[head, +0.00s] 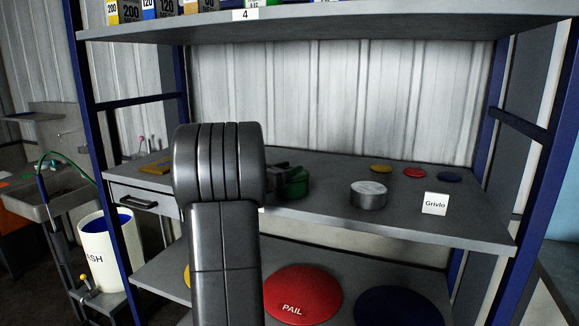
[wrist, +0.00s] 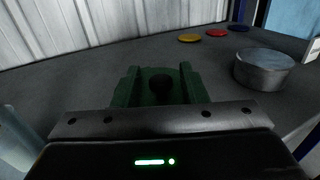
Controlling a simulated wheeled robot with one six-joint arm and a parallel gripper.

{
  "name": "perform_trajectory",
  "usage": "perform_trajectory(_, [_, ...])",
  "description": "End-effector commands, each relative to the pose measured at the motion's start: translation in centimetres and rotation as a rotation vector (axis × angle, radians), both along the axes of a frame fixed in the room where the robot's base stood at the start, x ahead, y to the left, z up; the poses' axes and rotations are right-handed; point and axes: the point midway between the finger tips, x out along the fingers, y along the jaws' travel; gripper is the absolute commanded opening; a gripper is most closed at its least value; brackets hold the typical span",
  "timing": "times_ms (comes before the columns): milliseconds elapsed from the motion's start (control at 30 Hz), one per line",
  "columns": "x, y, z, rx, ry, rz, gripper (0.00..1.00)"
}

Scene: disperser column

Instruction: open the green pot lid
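The green pot (head: 297,184) stands on the middle shelf, partly hidden behind my arm and gripper in the head view. In the wrist view its green lid (wrist: 178,78) is seen close up, with a dark round knob (wrist: 161,84) on it. My gripper (wrist: 159,84) is at the lid, with its two fingers apart, one on each side of the knob. Gaps show between the knob and the fingers, so it appears open and not gripping. In the head view my gripper (head: 277,172) is mostly hidden by my arm.
A round metal tin (head: 368,196) stands to the right of the pot. Yellow (head: 381,168), red (head: 414,173) and blue (head: 450,177) discs lie behind it. A "Grivlo" card (head: 435,204) stands near the front edge. Large lids, including red (head: 302,295), are below; the upper shelf (head: 330,27) is overhead.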

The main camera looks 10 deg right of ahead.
Motion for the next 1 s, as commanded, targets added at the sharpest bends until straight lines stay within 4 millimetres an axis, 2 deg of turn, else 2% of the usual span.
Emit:
perform_trajectory(367, [0.4, -0.7, 0.0, 0.001, -0.001, 0.000, 0.39])
perform_trajectory(567, [0.4, -0.6, 0.0, 0.001, -0.001, 0.000, 0.03])
perform_trajectory(600, [0.4, -0.6, 0.0, 0.001, -0.001, 0.000, 0.00])
perform_trajectory(867, [0.1, -0.6, 0.3, 0.006, 0.007, 0.000, 0.00])
perform_trajectory(1000, [-1.1, -0.7, 0.8, 0.026, 0.038, -0.001, 0.00])
